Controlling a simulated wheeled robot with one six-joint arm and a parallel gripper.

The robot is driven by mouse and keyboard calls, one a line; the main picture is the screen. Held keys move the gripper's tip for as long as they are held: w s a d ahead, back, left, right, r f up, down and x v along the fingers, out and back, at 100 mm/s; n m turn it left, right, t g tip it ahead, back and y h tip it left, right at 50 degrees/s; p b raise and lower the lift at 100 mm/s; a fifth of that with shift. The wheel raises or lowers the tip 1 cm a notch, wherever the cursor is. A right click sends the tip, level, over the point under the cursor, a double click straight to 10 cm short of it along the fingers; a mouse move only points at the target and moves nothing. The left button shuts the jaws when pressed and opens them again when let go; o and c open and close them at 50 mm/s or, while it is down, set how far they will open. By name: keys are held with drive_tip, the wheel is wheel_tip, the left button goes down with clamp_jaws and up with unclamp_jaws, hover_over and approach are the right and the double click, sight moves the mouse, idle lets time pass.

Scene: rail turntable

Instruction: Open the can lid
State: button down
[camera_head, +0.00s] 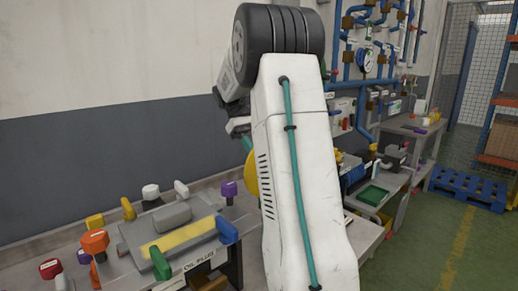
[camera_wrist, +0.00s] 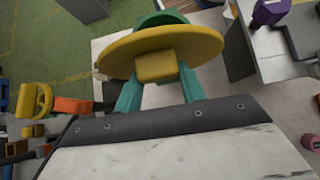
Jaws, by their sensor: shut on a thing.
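The can lid (camera_wrist: 205,47) looks like a round yellow disc with a yellow block-shaped handle (camera_wrist: 156,66) in the middle. In the wrist view my gripper (camera_wrist: 158,78) has its two teal fingers on either side of the handle, shut on it. A teal part (camera_wrist: 160,19) shows beyond the disc; I cannot tell whether it is the can. In the head view, only a yellow edge of the lid (camera_head: 251,177) shows beside my white arm, which hides the gripper and most of the lid. Whether the lid is seated or lifted cannot be told.
On the left, a bench holds a grey fixture (camera_head: 128,262) with several coloured knobs and handles. A green tray (camera_head: 372,195) lies on the table at right. Blue pipes (camera_head: 345,50) run along the wall. A blue pallet (camera_head: 467,187) lies on the green floor, otherwise largely clear there.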

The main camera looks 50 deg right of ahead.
drive_tip(key=shift+f, duration=0.2)
drive_tip(key=c, duration=0.8)
unclamp_jaws()
drive_tip(key=shift+w, duration=0.1)
drive_tip(key=shift+c, duration=0.2)
drive_tip(key=shift+r, duration=0.1)
